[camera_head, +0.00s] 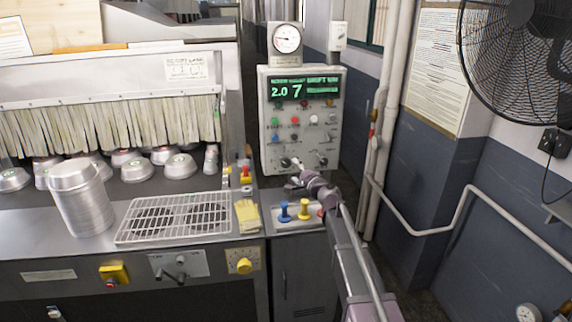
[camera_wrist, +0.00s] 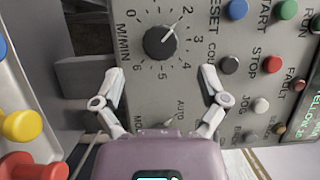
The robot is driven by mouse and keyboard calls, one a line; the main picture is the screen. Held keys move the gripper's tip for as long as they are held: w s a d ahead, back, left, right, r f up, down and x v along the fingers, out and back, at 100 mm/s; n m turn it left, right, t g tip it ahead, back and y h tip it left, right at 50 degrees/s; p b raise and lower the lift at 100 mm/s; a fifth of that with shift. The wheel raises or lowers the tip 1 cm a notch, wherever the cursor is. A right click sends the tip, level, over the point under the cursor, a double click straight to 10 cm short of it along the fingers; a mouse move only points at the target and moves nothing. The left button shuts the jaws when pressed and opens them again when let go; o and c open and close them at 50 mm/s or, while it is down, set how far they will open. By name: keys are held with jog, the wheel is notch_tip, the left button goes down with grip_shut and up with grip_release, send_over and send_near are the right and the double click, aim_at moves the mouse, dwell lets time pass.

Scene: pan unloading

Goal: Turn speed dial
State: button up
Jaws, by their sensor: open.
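The speed dial is a round black knob (camera_wrist: 160,41) with a white pointer line on the grey control panel (camera_wrist: 145,90). Its scale runs from 0 to 6 M/MIN, and the pointer points near 2. In the head view the dial (camera_head: 285,162) is at the panel's lower left, just above my gripper (camera_head: 295,180). In the wrist view my gripper (camera_wrist: 161,72) is open and empty. Its fingertips are spread to both sides below the dial, and no contact with it shows.
An AUTO selector switch (camera_wrist: 169,123) is below the dial in the wrist view, with several coloured buttons to the right. Yellow (camera_wrist: 22,126) and red (camera_wrist: 34,167) knobs stand at the left. In the head view, a wire rack (camera_head: 175,217) and pan stack (camera_head: 80,200) are left.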

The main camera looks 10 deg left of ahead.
aim_at(287, 164)
jog(key=shift+x, duration=3.15)
jog(key=shift+c, duration=0.2)
jog(key=c, duration=1.1)
